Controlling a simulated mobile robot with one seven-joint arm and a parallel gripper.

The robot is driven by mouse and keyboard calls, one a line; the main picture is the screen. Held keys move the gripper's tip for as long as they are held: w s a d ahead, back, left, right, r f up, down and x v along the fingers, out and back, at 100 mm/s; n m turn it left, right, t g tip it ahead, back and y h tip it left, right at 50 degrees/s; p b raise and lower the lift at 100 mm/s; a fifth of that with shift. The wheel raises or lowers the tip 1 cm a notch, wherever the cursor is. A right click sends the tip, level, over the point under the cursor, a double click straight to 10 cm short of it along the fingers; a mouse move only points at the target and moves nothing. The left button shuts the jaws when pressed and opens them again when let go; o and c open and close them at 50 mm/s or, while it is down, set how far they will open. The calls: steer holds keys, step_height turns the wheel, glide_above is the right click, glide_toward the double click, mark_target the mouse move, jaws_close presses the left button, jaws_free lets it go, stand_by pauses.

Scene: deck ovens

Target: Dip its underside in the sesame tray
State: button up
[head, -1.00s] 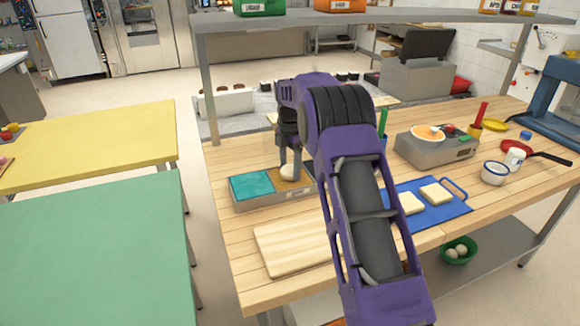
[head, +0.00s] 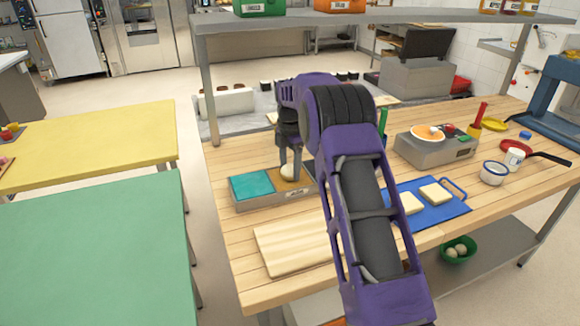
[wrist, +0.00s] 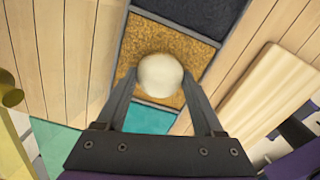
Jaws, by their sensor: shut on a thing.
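My gripper (wrist: 161,92) is shut on a pale round dough ball (wrist: 160,74), one finger on each side of it. The ball is over the tan, seed-covered sesame tray (wrist: 190,48), the middle compartment of a grey holder. From above I cannot tell whether its underside touches the seeds. In the head view the dough ball (head: 288,173) shows low between my fingertips (head: 290,171), at the sesame compartment. My arm hides part of the holder's right end.
A teal compartment (head: 252,186) lies left of the sesame and a dark one (wrist: 195,12) on its other side. A wooden board (head: 290,247) lies in front. A blue mat (head: 440,210) with pale square pieces is to the right.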

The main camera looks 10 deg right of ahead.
steer(key=shift+f, duration=0.1)
steer(key=shift+r+p, duration=1)
steer(key=shift+r, duration=3.05)
